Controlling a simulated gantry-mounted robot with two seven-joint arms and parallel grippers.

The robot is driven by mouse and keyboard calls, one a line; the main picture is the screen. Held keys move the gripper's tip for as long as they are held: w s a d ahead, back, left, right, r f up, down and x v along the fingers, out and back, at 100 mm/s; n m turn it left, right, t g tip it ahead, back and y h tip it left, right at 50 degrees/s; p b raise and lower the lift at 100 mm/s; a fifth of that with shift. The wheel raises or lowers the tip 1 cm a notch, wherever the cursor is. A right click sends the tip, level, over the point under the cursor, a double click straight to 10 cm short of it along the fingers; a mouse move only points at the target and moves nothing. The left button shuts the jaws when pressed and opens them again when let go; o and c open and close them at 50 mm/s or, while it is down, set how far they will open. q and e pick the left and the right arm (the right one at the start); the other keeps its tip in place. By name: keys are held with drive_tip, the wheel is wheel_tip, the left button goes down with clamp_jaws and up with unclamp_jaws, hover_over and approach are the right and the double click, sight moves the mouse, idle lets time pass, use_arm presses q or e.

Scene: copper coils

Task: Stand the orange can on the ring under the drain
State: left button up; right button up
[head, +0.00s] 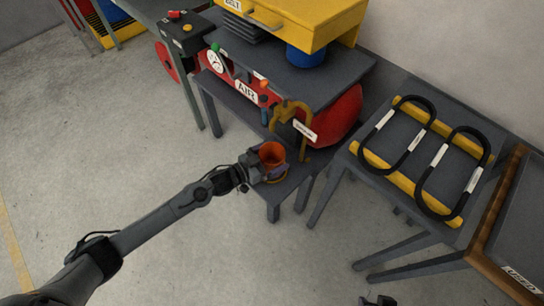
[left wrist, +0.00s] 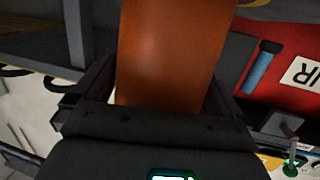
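The orange can (head: 271,152) is upright, with its open top facing up. My left gripper (head: 268,167) is shut on it from the left. In the left wrist view the can (left wrist: 168,55) fills the space between the two fingers (left wrist: 165,95). A yellow ring (head: 282,178) shows just below the can at the low grey stand; I cannot tell whether the can touches it. The brown drain pipe (head: 292,108) with a white tag is above and behind the can. A dark piece at the bottom edge, probably my right gripper (head: 378,301), barely shows.
A red air tank (head: 340,115) sits under a grey bench (head: 300,85) right behind the drain. A grey table (head: 385,180) with yellow bars and black loops stands at the right. A wood-framed table (head: 492,222) is farther right. The floor at the left is clear.

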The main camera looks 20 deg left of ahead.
use_arm(q)
drive_tip(key=shift+r, duration=0.1)
drive_tip(key=shift+r, duration=0.1)
drive_tip(key=p+v, duration=0.4)
drive_tip(key=v, duration=0.8)
drive_tip(key=s+d+n+g+y, duration=0.2)
drive_tip(key=s+d+n+y, duration=0.1)
drive_tip(key=s+d+y, duration=0.15)
drive_tip(key=s+a+r+n+g+y, duration=0.1)
drive_tip(key=s+g+y, duration=0.1)
drive_tip(key=s, duration=0.6)
drive_tip(key=s+a+r+n+g+y, duration=0.1)
drive_tip(key=s+r+g+y, duration=0.1)
drive_tip(key=s+g, duration=0.3)
drive_tip(key=s, duration=0.4)
drive_tip(key=shift+s+a+g, duration=0.15)
drive_tip(key=shift+s+g, duration=0.05)
drive_tip(key=shift+g, duration=0.1)
drive_tip(key=shift+y, duration=0.25)
wheel_tip(320, 180, up, 44)
drive_tip(key=p, duration=4.4)
drive_tip(key=shift+r, duration=0.15)
